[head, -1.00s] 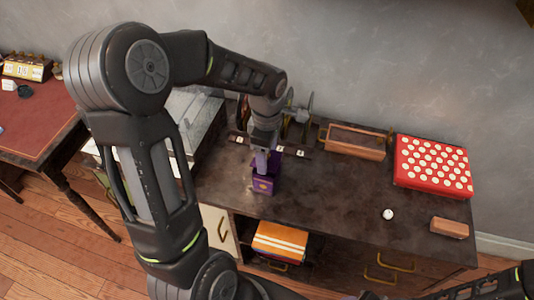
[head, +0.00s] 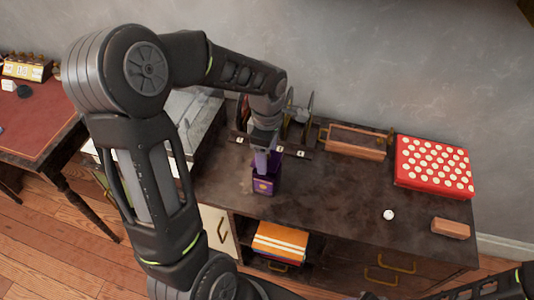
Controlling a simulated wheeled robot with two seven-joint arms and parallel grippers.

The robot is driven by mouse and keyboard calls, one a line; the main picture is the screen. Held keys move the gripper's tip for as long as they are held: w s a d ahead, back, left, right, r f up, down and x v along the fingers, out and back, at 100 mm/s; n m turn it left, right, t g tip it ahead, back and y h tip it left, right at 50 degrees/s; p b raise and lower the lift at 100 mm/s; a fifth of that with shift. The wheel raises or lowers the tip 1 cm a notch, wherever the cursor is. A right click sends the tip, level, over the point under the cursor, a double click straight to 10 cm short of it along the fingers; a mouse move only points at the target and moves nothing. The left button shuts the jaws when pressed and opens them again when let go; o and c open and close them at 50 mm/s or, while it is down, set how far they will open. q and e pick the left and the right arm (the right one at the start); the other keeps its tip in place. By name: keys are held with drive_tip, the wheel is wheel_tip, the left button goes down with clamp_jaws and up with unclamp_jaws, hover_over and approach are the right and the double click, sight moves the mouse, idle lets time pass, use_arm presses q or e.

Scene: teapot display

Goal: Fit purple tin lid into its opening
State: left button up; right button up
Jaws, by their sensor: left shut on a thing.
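A purple tin (head: 264,186) with a small gold mark on its front stands upright on the dark cabinet top. My left gripper (head: 262,165) points down directly over the tin, its fingers at the tin's top. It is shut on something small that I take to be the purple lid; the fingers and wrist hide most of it. I cannot tell whether the lid is seated in the opening or just above it. My right arm shows only in part at the lower right corner, and its gripper cannot be made out.
Behind the tin stands a dark rack (head: 300,118) with round parts. A wooden tray (head: 354,148), a red box with pale dots (head: 434,166), a white ball (head: 388,214) and a brown block (head: 450,228) lie to the right. The cabinet top (head: 325,195) right of the tin is clear.

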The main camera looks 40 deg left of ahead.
use_arm(q)
drive_tip(key=shift+f, duration=0.2)
drive_tip(key=shift+f+b, duration=0.5)
drive_tip(key=shift+b, duration=0.2)
drive_tip(key=shift+f+b, duration=0.2)
drive_tip(key=shift+b, duration=0.1)
idle(0.6)
drive_tip(key=shift+f+b, duration=0.3)
drive_tip(key=shift+f+b, duration=0.2)
drive_tip(key=shift+b, duration=0.1)
idle(0.4)
idle(0.4)
drive_tip(key=o, duration=1.5)
drive_tip(key=shift+c, duration=0.2)
